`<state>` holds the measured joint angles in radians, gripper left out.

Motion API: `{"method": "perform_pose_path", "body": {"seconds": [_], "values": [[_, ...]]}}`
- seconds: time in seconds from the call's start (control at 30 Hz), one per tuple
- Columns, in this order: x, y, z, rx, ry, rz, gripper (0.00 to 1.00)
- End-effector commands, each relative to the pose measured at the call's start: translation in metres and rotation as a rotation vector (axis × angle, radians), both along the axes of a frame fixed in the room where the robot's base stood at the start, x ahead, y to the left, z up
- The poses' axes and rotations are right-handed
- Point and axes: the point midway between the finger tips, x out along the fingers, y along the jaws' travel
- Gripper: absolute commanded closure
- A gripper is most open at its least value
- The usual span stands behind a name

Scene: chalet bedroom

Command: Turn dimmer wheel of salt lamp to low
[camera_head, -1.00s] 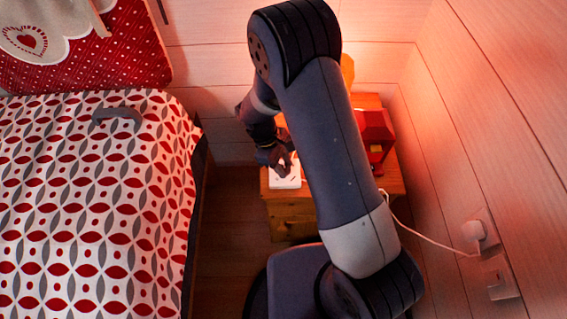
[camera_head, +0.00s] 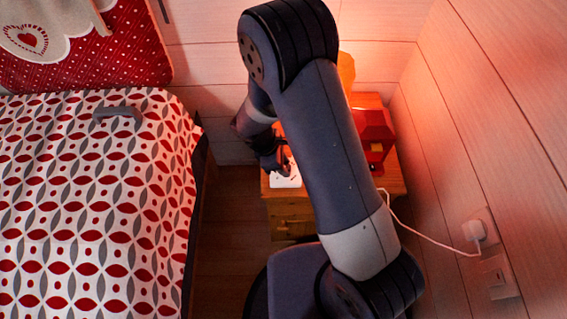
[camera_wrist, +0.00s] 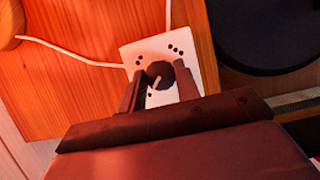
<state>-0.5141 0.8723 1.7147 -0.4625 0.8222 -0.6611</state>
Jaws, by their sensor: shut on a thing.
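The dimmer is a flat white box (camera_wrist: 157,50) with groups of black dots and a dark round wheel (camera_wrist: 160,72). A pale pointer mark shows at the wheel's lower edge in the wrist view. My gripper (camera_wrist: 161,86) has its two fingers on either side of the wheel and is shut on it. In the head view the white box (camera_head: 287,178) lies on the wooden nightstand, partly hidden by my gripper (camera_head: 277,161). The salt lamp (camera_head: 347,70) glows orange behind my arm, which hides most of it.
The wooden nightstand (camera_head: 292,212) also holds a red object (camera_head: 373,132). A white cord (camera_head: 430,240) runs to a wall plug (camera_head: 474,231). White cords also leave the dimmer box in the wrist view. The bed (camera_head: 90,200) is at left, with floor between it and the nightstand.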

Motion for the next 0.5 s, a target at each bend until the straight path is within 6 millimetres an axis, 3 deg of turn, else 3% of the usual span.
{"method": "perform_pose_path", "body": {"seconds": [0.27, 0.3, 0.5], "values": [[0.0001, 0.0000, 0.0000, 0.000, 0.000, -0.001, 0.92], [0.0001, -0.0001, 0.0000, 0.000, 0.000, -0.001, 0.66], [0.0001, -0.0001, 0.0000, 0.000, 0.000, -0.001, 0.49]]}}
